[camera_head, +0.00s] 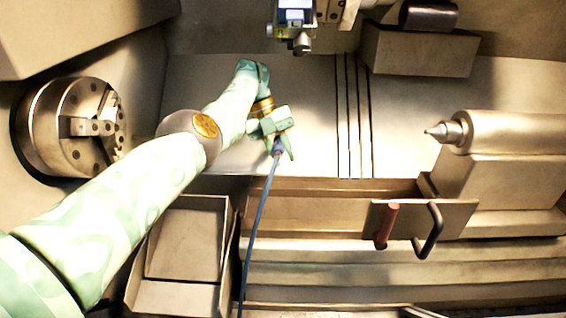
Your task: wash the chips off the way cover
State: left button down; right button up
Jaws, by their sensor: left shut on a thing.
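My left arm reaches in from the left. My left gripper (274,128) is shut on a hose end, with the blue hose (259,220) hanging down from it to the bottom edge. The gripper covers much of the held piece, so its shape is unclear. It is over the near part of the pale sheet-metal way cover (306,92), left of its dark parallel seams. I cannot make out separate chips on the cover at this size. My arm hides part of the cover's left side. My right gripper is not in view.
A three-jaw chuck (52,112) is at the left. A tool head (298,35) hangs at the top middle. A tailstock with a pointed centre (450,132) stands right. A plate with red (386,227) and black (431,232) handles is in front. An open bin (222,240) is lower left.

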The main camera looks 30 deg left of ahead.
pick_arm(q)
jog(key=shift+w+a+r+b, duration=0.1)
jog(key=shift+w+b, duration=0.15)
jog(key=shift+b, duration=0.1)
jog(key=shift+r, duration=0.15)
jog(key=shift+s+a+r+p, duration=0.2)
jog(key=shift+s+a+p, duration=0.15)
jog(key=shift+a+p, duration=0.25)
jog(key=s+a+p, duration=0.2)
jog(key=s+a, duration=0.3)
jog(key=a, duration=0.6)
jog(key=shift+s+a+f+p, duration=0.15)
jog(key=shift+s+a+p, duration=0.1)
jog(key=shift+p, duration=0.05)
dwell(0.7)
jog(key=c, duration=1.9)
grip_release()
